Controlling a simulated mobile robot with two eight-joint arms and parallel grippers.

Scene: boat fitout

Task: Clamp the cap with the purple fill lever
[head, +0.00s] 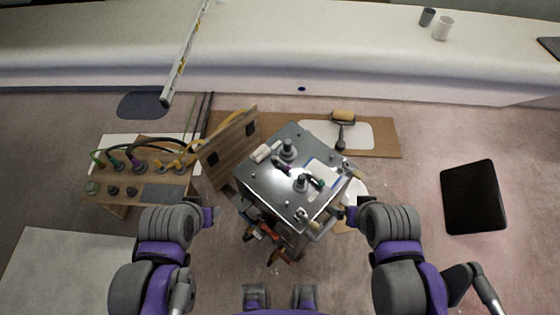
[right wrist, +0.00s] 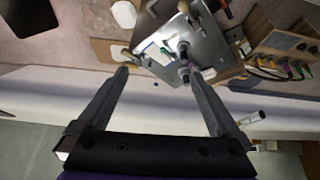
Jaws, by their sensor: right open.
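A metal-topped unit (head: 262,186) stands in the middle of the head view. Two dark round caps stand on its top, a rear cap (head: 287,150) and a front cap (head: 301,183). A small dark lever with purple (head: 281,165) lies between them; whether it touches either cap is too small to tell. A lever with green (head: 316,182) is beside the front cap. My left gripper (head: 211,217) is left of the unit, its jaw gap unclear. My right gripper (head: 346,214) is right of the unit. In the right wrist view its fingers (right wrist: 160,76) are apart and empty, with the metal top (right wrist: 205,48) beyond.
A hinged wooden panel (head: 229,148) stands at the unit's left side. A wooden bench (head: 168,188) with cables and fittings is farther left. A black pad (head: 473,196) lies on open floor at the right.

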